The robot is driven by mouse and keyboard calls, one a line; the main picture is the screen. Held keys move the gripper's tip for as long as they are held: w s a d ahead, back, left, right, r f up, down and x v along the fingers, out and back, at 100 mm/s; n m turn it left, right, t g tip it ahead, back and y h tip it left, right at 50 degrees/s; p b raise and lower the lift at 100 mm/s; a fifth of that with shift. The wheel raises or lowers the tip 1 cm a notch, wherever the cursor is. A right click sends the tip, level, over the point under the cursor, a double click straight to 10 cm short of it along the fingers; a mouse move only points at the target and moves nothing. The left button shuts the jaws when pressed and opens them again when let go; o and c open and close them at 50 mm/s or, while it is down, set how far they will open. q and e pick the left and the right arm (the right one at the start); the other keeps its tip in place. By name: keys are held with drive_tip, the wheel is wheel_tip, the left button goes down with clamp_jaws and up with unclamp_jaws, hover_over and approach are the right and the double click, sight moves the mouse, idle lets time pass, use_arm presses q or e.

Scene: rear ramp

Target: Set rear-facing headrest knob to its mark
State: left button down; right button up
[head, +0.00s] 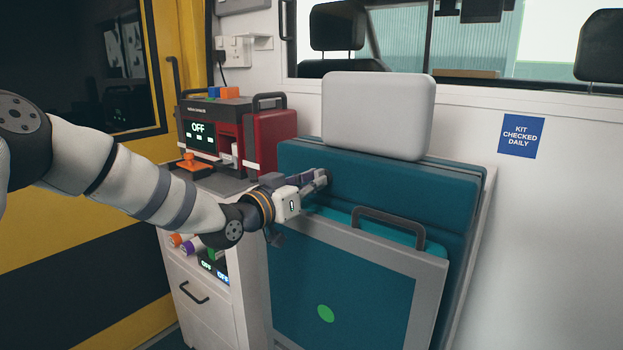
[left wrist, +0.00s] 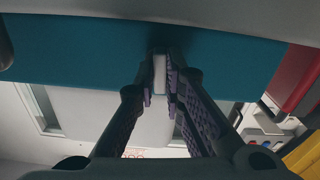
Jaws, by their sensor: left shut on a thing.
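The white headrest (head: 378,115) stands upright on top of the teal seat back (head: 400,192). My left gripper (head: 322,178) reaches in from the left and has its fingertips against the front of the seat back, below the headrest's left edge. In the left wrist view its fingers (left wrist: 164,72) are shut on a small pale piece (left wrist: 159,74), which seems to be the knob, in front of a teal band (left wrist: 80,50). The knob's mark and pointing cannot be made out. In the head view the gripper hides the knob. My right gripper is out of view.
A folded teal panel (head: 370,275) with a grey frame and dark handle (head: 388,222) sits below the gripper. A red bag (head: 270,135) and a monitor reading OFF (head: 198,134) stand on the cabinet to the left. A white wall (head: 560,210) lies right.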

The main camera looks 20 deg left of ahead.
use_arm(q)
drive_tip(key=shift+r+m, duration=0.2)
drive_tip(key=shift+m, duration=0.3)
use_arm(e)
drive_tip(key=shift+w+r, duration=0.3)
use_arm(q)
drive_tip(key=shift+f, duration=0.1)
drive_tip(key=c, duration=1.7)
unclamp_jaws()
drive_tip(key=shift+s, duration=0.1)
drive_tip(key=v, duration=1.1)
drive_tip(key=shift+s+a, duration=0.15)
drive_tip(key=shift+s, duration=0.25)
